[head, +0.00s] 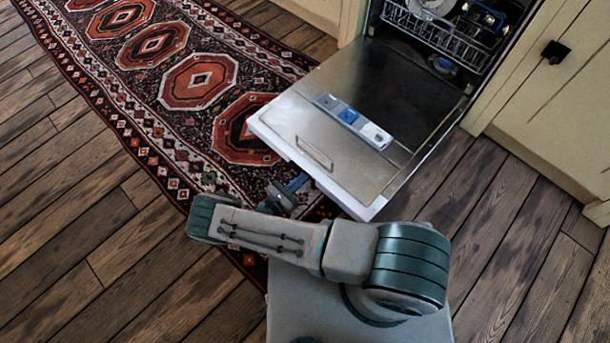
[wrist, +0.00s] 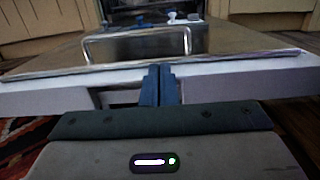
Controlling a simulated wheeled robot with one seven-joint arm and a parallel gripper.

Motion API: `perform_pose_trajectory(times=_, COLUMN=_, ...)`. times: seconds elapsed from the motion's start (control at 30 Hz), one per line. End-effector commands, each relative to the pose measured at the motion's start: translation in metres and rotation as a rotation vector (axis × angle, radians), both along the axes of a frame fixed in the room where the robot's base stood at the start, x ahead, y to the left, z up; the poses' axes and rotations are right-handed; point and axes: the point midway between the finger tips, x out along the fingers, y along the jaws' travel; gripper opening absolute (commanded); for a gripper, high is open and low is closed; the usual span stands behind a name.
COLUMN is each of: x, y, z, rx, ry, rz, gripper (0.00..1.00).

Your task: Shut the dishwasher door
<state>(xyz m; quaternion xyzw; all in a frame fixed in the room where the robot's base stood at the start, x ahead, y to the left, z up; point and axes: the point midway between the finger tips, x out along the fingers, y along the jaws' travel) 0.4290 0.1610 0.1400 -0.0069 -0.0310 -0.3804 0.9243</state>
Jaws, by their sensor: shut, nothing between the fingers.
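The dishwasher door (head: 345,166) hangs fully lowered, its inner steel face up, with a detergent dispenser (head: 349,118) on it. In the wrist view the door's white top edge (wrist: 225,82) runs across the picture just beyond my fingers. My gripper (head: 300,181) is at the outer edge of the door, at its left part in the head view. In the wrist view my gripper (wrist: 160,72) has its blue fingers together and empty, in front of the door edge. I cannot tell whether the fingertips touch the door or lie under it.
The dishwasher's lower rack (head: 440,35) with dishes is inside the opening. Cream cabinets (head: 555,95) stand beside it, one with a black knob (head: 555,52). A patterned rug (head: 160,95) lies on the wooden floor to the left. The floor right of the door is clear.

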Motion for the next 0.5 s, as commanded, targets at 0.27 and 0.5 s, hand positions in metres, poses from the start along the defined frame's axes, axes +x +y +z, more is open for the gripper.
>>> perform_pose_trajectory(times=0.27, x=0.037, y=-0.037, z=0.002, rx=0.001, ry=-0.001, rz=-0.005, gripper=0.00)
perform_pose_trajectory(times=0.5, x=0.056, y=-0.057, z=0.005, rx=0.002, ry=-0.001, rz=-0.004, gripper=0.00)
